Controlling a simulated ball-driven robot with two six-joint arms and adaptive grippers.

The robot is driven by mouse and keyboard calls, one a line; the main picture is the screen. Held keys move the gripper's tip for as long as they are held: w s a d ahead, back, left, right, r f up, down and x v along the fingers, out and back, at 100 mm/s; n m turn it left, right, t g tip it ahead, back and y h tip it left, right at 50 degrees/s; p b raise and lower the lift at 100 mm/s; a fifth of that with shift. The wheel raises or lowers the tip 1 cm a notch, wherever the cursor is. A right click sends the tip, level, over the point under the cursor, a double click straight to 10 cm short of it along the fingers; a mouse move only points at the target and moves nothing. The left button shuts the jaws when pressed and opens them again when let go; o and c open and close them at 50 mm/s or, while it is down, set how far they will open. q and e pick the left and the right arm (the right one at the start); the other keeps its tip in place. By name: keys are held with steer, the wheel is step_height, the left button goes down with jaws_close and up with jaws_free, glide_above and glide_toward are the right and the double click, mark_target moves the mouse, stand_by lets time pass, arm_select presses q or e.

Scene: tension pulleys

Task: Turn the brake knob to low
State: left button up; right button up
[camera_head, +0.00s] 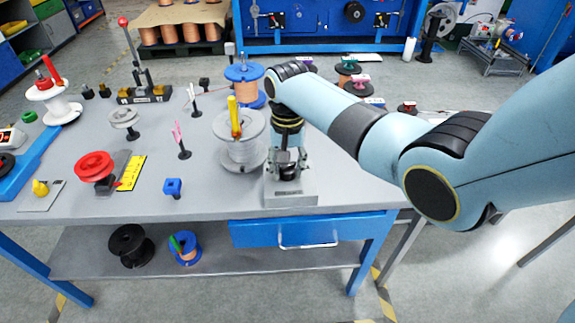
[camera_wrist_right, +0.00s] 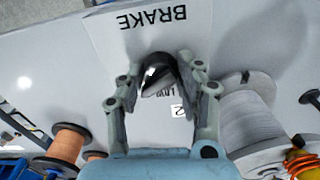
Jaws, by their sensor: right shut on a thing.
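The brake box (camera_head: 291,199) is a grey block near the front edge of the workbench, right of its middle. Its plate (camera_wrist_right: 112,45) shows upside down in the right wrist view, with "BRAKE", "LOW" and a digit that looks like 2. The black brake knob (camera_wrist_right: 157,70) stands between the fingers of my right gripper (camera_wrist_right: 158,84), which is shut on it. In the head view my right gripper (camera_head: 286,168) points down onto the box, and the knob is mostly hidden there. I cannot read the knob's exact setting. My left gripper is not in view.
A large wire spool (camera_head: 239,152) with a yellow-handled tool stands close left of my right gripper. A blue and copper spool (camera_head: 243,84) is behind it.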

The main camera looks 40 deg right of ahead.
steer(key=shift+r+n+p, duration=0.15)
steer(key=shift+n+p, duration=1)
steer(key=shift+n, duration=0.15)
steer(key=n+p, duration=0.1)
steer(key=n, duration=0.1)
steer(key=shift+n, duration=0.4)
steer(key=n+p, duration=0.1)
steer(key=n, duration=0.1)
steer(key=shift+n+p, duration=0.75)
steer(key=shift+n, duration=1.25)
steer(key=o, duration=1.1)
steer(key=shift+o, duration=0.2)
step_height(320, 180, up, 12)
